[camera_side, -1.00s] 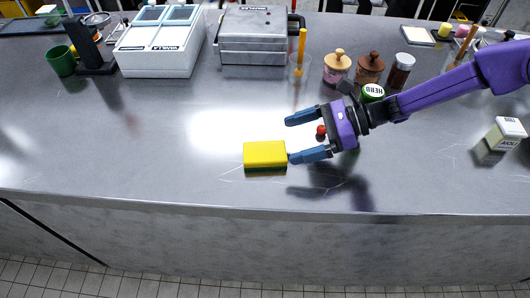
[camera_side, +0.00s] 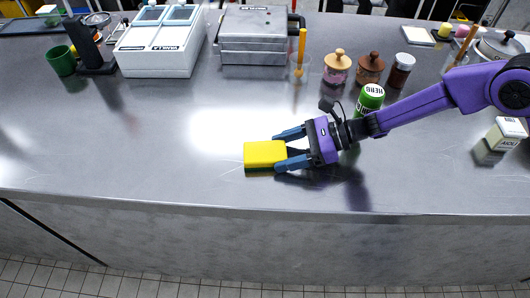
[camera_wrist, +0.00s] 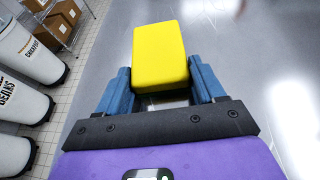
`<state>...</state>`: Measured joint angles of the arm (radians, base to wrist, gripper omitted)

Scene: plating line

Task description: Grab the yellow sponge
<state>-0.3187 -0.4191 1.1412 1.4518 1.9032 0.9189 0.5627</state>
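The yellow sponge (camera_side: 265,153) lies flat on the steel counter near its front edge, with a dark green underside. It also shows in the wrist view (camera_wrist: 160,55), just ahead of and partly between my fingers. My gripper (camera_side: 283,150) is low over the counter at the sponge's right side. Its two blue fingers are spread, one at the back right corner and one at the front right. In the wrist view the fingers (camera_wrist: 159,82) stand to either side of the sponge's near end. I cannot tell whether either finger touches it.
A green herb jar (camera_side: 369,99) stands behind my arm. Lidded jars (camera_side: 337,67) and a grey press (camera_side: 256,38) are at the back. A white salt box (camera_side: 507,134) is at the right. The counter left of the sponge is clear.

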